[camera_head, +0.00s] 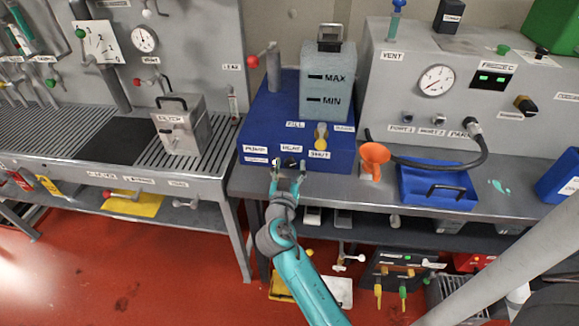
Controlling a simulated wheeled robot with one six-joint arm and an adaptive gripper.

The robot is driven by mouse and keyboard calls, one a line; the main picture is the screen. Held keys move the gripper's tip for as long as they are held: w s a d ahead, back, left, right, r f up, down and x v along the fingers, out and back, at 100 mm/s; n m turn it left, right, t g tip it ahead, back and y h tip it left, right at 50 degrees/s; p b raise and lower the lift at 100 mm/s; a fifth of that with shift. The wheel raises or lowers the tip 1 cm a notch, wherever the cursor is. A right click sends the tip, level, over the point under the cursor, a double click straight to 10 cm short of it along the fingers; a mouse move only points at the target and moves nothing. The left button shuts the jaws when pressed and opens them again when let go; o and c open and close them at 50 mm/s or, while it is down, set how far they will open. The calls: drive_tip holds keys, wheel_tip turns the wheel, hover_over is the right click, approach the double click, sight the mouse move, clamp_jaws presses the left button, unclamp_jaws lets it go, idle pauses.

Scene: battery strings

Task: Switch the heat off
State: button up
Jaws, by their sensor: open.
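The blue unit (340,158) stands on the metal bench, with labels on its front that seem to read PUMP, HEAT and SHUT. A small dark control with a light spot (291,163) sits below the HEAT label (291,148); its setting is too small to tell. My gripper (289,170) is open and empty just in front of it, with one finger on each side. I cannot tell whether the fingers touch the panel. A clear tank (327,90) marked MAX and MIN stands on the unit.
A yellow valve handle (321,135) is on the unit's front, right of the HEAT label.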

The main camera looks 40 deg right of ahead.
drive_tip(key=shift+d, duration=0.1)
drive_tip(key=c, duration=1.1)
drive_tip(key=shift+c, duration=0.3)
drive_tip(key=shift+n, duration=0.3)
drive_tip(key=n, duration=1.1)
drive_tip(key=shift+n, duration=0.3)
drive_tip(key=o, duration=1.2)
drive_tip(key=shift+c, duration=0.2)
